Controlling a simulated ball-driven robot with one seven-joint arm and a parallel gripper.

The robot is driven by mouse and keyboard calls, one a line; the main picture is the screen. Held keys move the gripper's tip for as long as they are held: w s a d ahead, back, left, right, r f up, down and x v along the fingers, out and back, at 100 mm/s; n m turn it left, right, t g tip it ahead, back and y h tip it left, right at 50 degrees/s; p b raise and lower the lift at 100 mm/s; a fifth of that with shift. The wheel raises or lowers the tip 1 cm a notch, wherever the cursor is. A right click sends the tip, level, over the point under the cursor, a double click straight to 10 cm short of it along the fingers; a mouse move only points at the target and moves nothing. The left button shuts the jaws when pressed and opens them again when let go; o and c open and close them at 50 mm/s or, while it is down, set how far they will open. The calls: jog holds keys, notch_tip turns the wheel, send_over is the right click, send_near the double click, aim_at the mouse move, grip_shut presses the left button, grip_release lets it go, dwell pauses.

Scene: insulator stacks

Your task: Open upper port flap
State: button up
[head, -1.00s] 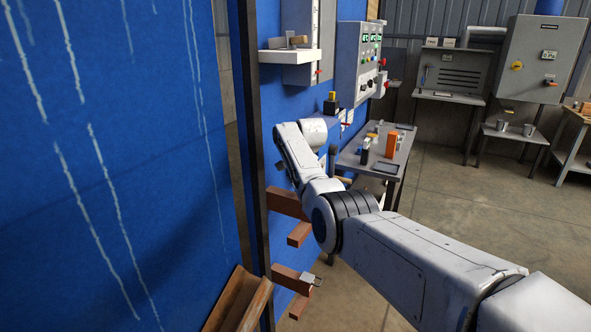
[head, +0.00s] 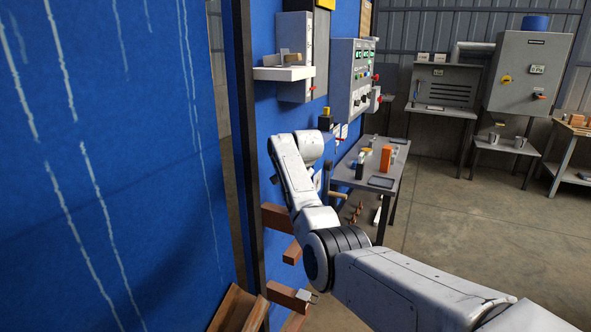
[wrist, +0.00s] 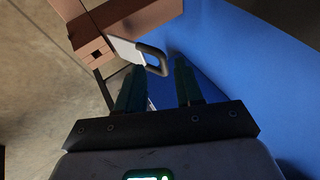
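I cannot pick out the upper port flap with certainty in either view. My gripper (wrist: 158,76) shows in the wrist view with its two dark green fingers apart and nothing between them. Just beyond the fingertips is a grey metal loop handle (wrist: 154,61) on a pale plate, beside a brown beam (wrist: 128,22). I cannot tell whether a finger touches the loop. In the head view my arm bends up along the blue wall (head: 272,105), and its links hide my gripper.
Brown beams (head: 278,217) jut from the wall below my arm; a lower one carries a metal loop (head: 308,296). A white ledge (head: 284,73) and control panel (head: 345,85) are above. A grey table (head: 392,160) stands behind. Open floor (head: 450,215) lies right.

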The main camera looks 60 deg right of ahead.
jog(key=v, duration=0.8)
jog(key=shift+d+r+b, duration=0.15)
jog(key=shift+r+b, duration=0.2)
jog(key=s+a+f+n+g+y, duration=0.1)
jog(key=s+a+f+n, duration=0.3)
jog(key=a+f, duration=0.9)
jog(key=s+a+f+n+g+y, duration=0.1)
jog(key=s+a+f+n, duration=0.4)
jog(key=a+f, duration=0.75)
jog(key=s+a+f+n+g+y, duration=0.1)
jog(key=s+a+f+n, duration=0.2)
jog(key=s+a, duration=0.5)
jog(key=s+a+f+n+g+y, duration=0.1)
jog(key=s+a+f+n, duration=0.2)
jog(key=s+a, duration=0.6)
jog(key=s+n, duration=0.2)
jog(key=s, duration=0.5)
jog(key=shift+a+f+n+g, duration=0.35)
jog(key=shift+f+n+g, duration=0.05)
jog(key=shift+s, duration=0.1)
